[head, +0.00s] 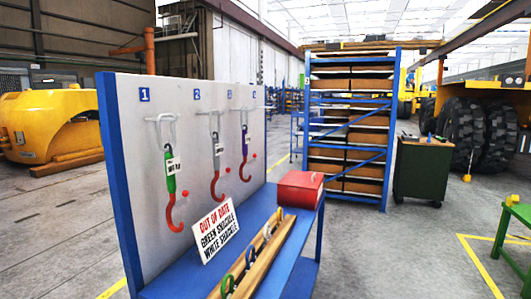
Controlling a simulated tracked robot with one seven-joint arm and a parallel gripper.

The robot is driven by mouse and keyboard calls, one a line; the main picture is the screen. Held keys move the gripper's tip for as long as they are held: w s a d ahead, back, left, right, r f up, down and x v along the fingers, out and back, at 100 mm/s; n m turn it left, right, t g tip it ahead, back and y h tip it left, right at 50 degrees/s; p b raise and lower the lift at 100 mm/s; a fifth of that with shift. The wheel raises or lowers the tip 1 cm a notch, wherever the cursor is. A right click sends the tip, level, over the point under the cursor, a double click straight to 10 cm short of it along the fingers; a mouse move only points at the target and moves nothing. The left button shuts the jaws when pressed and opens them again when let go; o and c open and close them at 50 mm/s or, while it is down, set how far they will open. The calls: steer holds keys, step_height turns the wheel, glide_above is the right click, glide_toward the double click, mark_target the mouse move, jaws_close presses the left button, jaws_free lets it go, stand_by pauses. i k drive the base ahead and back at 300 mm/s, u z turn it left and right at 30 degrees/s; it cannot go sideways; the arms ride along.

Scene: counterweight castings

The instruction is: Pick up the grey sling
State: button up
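The grey sling (215,152) hangs under label 2 on an upright white board (130,120) with a blue edge. It carries a small pale tag and has a red hook at its lower end. A green sling (171,182) with a white tag and red hook hangs to its left under label 1. A purple sling (245,142) with a red hook hangs to its right under label 3. My gripper is not in view.
A blue bench (180,284) below the board holds a sign (217,230) reading "OUT OF DATE GREEN SHACKLE WHITE SHACKLE", a wooden rack (262,263) of several shackles and a red box (300,189). A green cabinet (420,170) stands behind.

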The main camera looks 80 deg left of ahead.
mark_target(217, 147)
steer(key=z, duration=0.05)
steer(key=i, duration=2.5)
steer(key=u, duration=4.15)
steer(key=i, duration=0.65)
steer(key=u, duration=0.5)
